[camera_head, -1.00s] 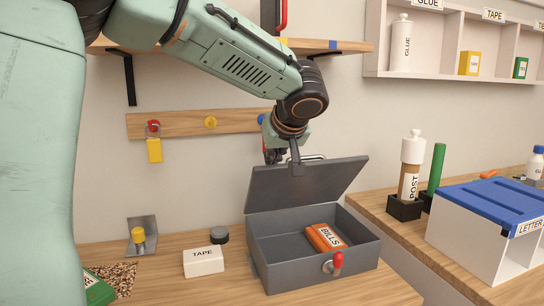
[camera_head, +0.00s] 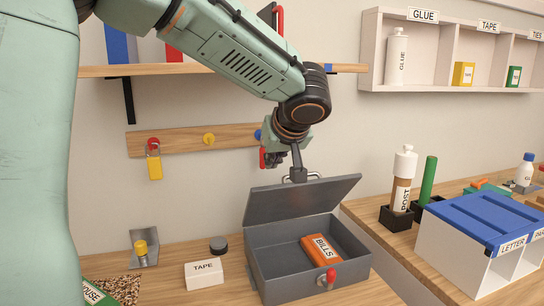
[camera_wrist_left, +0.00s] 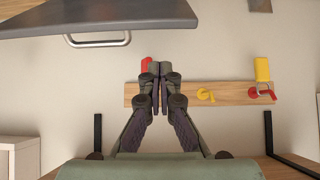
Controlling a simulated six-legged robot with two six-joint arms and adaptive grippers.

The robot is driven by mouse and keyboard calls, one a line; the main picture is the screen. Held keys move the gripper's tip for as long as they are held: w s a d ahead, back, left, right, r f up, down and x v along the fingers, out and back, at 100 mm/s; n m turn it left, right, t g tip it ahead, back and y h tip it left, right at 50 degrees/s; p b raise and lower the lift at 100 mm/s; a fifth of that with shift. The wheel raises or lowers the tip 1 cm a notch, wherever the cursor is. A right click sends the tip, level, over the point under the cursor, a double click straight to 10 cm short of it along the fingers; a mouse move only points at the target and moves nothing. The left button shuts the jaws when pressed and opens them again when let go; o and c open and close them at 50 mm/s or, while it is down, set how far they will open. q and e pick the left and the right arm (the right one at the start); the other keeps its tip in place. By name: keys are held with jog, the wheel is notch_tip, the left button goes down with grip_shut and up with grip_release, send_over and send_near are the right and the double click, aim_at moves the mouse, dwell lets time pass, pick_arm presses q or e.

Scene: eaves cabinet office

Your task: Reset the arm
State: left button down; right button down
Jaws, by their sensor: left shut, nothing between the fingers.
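My left arm reaches in from the left, and my left gripper (camera_head: 275,158) hangs above and behind the open lid of the grey cash box (camera_head: 312,286). In the left wrist view my left gripper (camera_wrist_left: 160,72) has its fingers together with nothing between them. The box lid (camera_wrist_left: 100,18) and its metal handle cross the top of that view, apart from the fingertips. An orange BILLS bundle (camera_head: 320,250) lies inside the box. My right gripper is not seen.
A wooden hook rail (camera_head: 180,144) with a yellow padlock (camera_head: 154,167) is on the wall behind. A wooden shelf (camera_head: 170,70) runs above. A TAPE box (camera_head: 204,275) stands left of the cash box. A blue-topped LETTER sorter (camera_head: 480,220) stands right.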

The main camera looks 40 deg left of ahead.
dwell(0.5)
pick_arm(q)
jog(key=w+d+f+m+t+h, duration=0.1)
jog(key=w+d+f+m+h, duration=0.1)
jog(key=d+f+m+h, duration=0.45)
jog(key=w+d+f+m+t+h, duration=0.1)
jog(key=w+d+f+m+t, duration=0.15)
jog(key=d, duration=0.65)
jog(key=s+d+f+m+h, duration=0.3)
jog(key=d+f, duration=0.4)
jog(key=f, duration=0.4)
jog(key=s+f+g+y, duration=0.1)
jog(key=s+f+g, duration=0.3)
jog(key=s+f, duration=0.9)
jog(key=s+f+g+y, duration=0.1)
jog(key=s+f+g, duration=0.2)
jog(key=s+f, duration=1)
jog(key=s, duration=0.5)
jog(key=shift+a+g, duration=0.25)
jog(key=shift+g, duration=0.1)
